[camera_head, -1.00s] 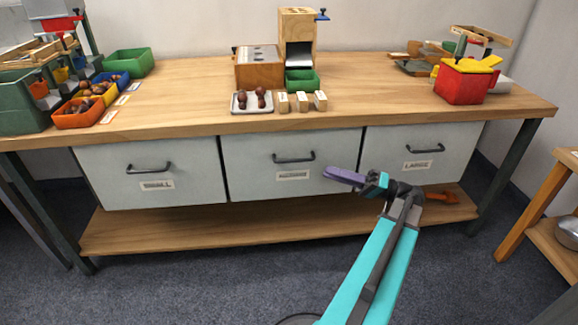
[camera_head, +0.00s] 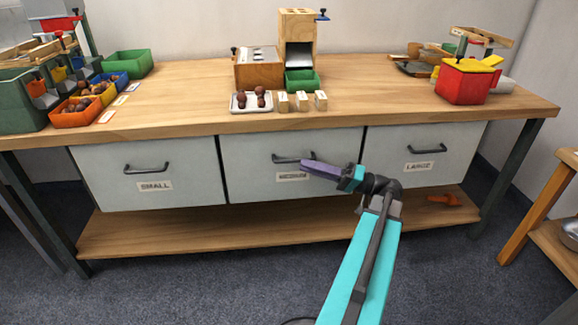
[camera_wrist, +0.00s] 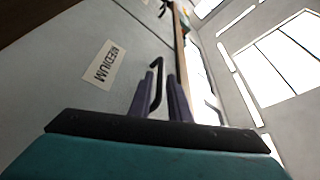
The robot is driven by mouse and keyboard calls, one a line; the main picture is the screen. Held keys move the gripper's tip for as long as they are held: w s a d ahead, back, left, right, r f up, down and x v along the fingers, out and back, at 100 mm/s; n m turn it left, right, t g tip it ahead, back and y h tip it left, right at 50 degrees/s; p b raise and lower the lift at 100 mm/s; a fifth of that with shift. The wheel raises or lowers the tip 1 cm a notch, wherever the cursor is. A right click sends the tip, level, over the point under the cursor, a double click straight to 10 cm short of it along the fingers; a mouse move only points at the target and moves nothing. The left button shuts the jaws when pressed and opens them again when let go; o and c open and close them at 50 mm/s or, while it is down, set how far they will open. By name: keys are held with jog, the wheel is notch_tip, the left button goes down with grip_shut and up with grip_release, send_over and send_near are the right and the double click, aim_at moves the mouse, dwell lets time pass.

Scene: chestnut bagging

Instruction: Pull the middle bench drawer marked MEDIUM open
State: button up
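The middle drawer (camera_head: 255,180) has a pale grey front and looks closed, in line with its neighbours. Its MEDIUM label (camera_wrist: 103,64) is plain in the wrist view and partly covered by my gripper in the head view (camera_head: 290,176). Its dark bar handle (camera_head: 284,158) also shows in the wrist view (camera_wrist: 159,72). My gripper (camera_head: 305,164) reaches the handle from the right. In the wrist view the two purple fingers (camera_wrist: 161,76) stand apart, with the handle bar between them. I see a gap, so they look open around the bar and not clamped on it.
The SMALL drawer (camera_head: 150,192) is on the left and the LARGE drawer (camera_head: 425,145) on the right, both closed. The bench top (camera_head: 190,110) carries bins, a tray and a wooden dispenser. A lower shelf (camera_head: 240,232) runs below. The floor in front is clear.

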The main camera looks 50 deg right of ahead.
aim_at(289, 162)
jog(key=shift+b+x, duration=0.9)
jog(key=shift+x, duration=2.25)
grip_shut()
jog(key=shift+a, duration=0.45)
jog(key=shift+d, duration=0.25)
jog(key=shift+w, duration=0.1)
